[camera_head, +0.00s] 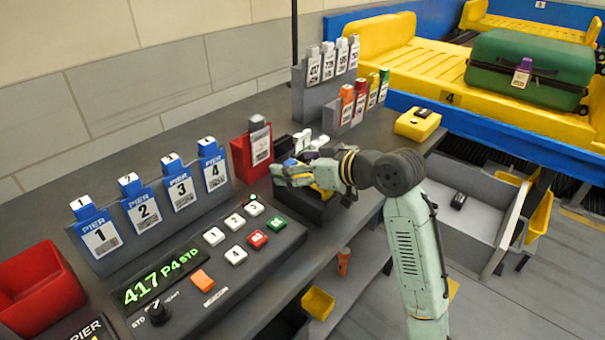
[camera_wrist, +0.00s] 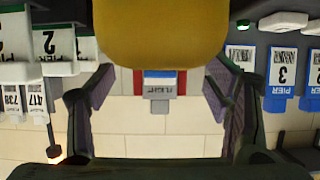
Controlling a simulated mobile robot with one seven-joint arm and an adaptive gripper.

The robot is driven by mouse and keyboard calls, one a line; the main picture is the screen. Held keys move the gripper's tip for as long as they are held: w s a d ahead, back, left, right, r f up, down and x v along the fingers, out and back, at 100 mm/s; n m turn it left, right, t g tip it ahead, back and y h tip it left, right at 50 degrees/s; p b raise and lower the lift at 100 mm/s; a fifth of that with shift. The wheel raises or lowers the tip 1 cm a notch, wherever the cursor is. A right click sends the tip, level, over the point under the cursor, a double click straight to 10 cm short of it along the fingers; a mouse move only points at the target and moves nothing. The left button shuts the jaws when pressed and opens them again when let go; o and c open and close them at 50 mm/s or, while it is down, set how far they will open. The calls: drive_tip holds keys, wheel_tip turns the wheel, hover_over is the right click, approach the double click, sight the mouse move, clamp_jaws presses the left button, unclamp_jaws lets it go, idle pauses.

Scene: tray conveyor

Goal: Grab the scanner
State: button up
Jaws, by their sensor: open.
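A yellow object, which looks like the scanner (camera_head: 325,191), shows in the head view at a dark block (camera_head: 313,208) on the counter, mostly hidden by my gripper (camera_head: 284,173). In the wrist view a large yellow rounded body (camera_wrist: 160,32), probably the same scanner, fills the top middle, close to the camera. My gripper (camera_wrist: 158,88) is open, with one finger on each side of and below this body in the picture. I cannot tell whether the fingers touch it.
A red holder (camera_head: 240,157) with a tag stands behind my gripper. A row of PIER tags (camera_head: 142,210) and a button console (camera_head: 210,262) lie to the left. A yellow box (camera_head: 417,125) sits at the counter's right end. A green suitcase (camera_head: 500,75) rests on the yellow conveyor tray.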

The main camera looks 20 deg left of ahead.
drive_tip(key=shift+w+a+f, duration=0.1)
drive_tip(key=shift+a+f, duration=0.05)
drive_tip(key=shift+a, duration=0.05)
drive_tip(key=shift+c, duration=0.4)
drive_tip(key=c, duration=1.4)
